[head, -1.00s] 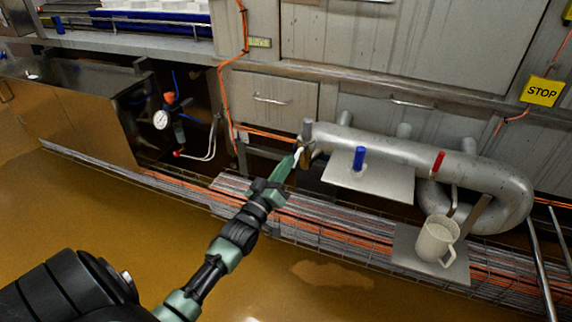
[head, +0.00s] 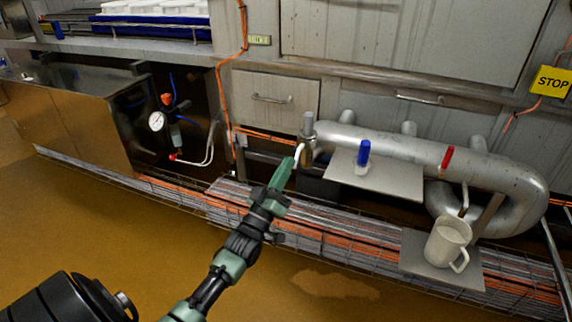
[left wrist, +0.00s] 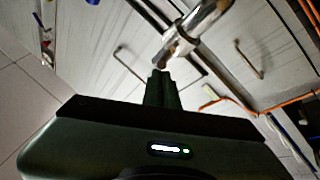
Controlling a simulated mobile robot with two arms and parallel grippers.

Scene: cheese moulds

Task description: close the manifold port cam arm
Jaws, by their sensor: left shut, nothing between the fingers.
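The grey metal manifold pipe (head: 395,146) runs along the wall, with its port end at the left (head: 308,128). A small pale lever, seemingly the cam arm (head: 299,152), hangs at that port and slants down. My left gripper (head: 284,172) is shut and empty, just below and left of the lever, with a small gap seeming to separate them. In the left wrist view the shut fingers (left wrist: 161,76) point at the pipe end (left wrist: 190,38), which has a brownish fitting at its tip (left wrist: 167,54). The lever's exact angle is hard to tell.
A pale jug (head: 447,241) stands on a lower plate. A cable tray (head: 330,232) runs beneath; a gauge (head: 157,121) is at left.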

